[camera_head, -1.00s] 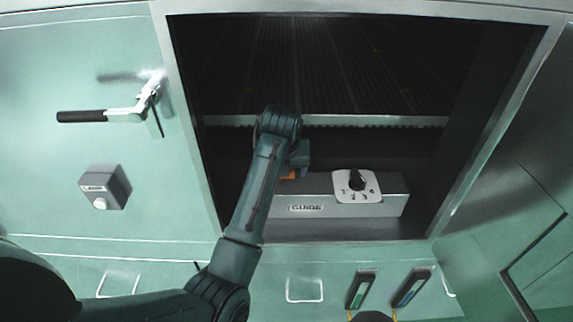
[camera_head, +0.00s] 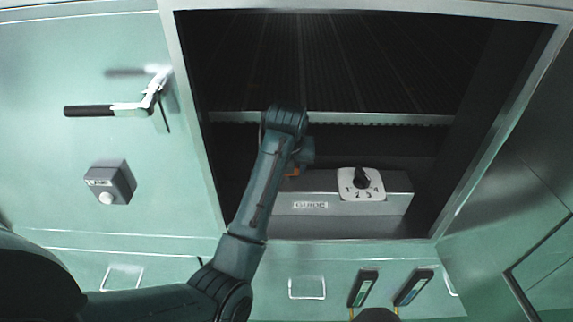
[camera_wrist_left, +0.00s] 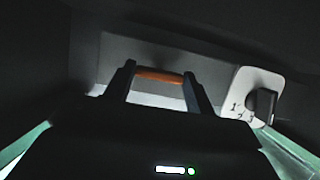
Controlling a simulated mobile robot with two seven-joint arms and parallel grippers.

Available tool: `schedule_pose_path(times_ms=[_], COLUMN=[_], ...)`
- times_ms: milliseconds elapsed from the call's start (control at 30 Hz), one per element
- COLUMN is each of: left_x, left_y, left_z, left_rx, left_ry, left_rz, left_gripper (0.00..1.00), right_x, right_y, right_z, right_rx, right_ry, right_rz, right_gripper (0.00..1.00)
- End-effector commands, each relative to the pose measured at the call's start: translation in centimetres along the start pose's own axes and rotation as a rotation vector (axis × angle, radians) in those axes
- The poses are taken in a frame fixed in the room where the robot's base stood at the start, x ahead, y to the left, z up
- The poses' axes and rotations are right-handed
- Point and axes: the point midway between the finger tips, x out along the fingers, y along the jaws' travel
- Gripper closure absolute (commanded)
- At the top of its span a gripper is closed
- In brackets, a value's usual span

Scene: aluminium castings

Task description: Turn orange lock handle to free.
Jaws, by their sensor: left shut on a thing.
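The orange lock handle (camera_wrist_left: 160,76) is a short orange bar in the left wrist view, crosswise between the fingers of my left gripper (camera_wrist_left: 159,80). The fingers sit at its two ends, shut on it. The handle is at the grey box marked GUIDE (camera_head: 382,209), low in the dark opening. My right gripper is not in view.
A white dial plate with a black knob (camera_head: 362,178) and numbers is on the box, right of the handle. The opening's metal frame (camera_head: 196,130) surrounds my arm. A black-gripped lever (camera_head: 90,111) and a grey button box (camera_head: 109,182) are on the green panel at left.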

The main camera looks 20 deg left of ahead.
Motion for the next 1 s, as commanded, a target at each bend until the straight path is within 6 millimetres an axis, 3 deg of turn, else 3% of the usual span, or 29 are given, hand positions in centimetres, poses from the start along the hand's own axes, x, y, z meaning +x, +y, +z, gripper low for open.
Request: schedule_pose_path(times_ms=[367, 1000], left_x=[-0.05, -0.05], left_y=[-0.04, -0.39], left_z=[0.14, 0.41], left_rx=[-0.186, -0.745], left_ry=[-0.002, -0.006], left_rz=[0.082, 0.311], left_gripper=[0.68, 0.68], right_x=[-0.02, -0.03], right_y=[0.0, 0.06], right_z=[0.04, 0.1], right_rx=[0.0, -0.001], right_ry=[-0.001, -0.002], right_rz=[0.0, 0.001], right_gripper=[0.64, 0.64])
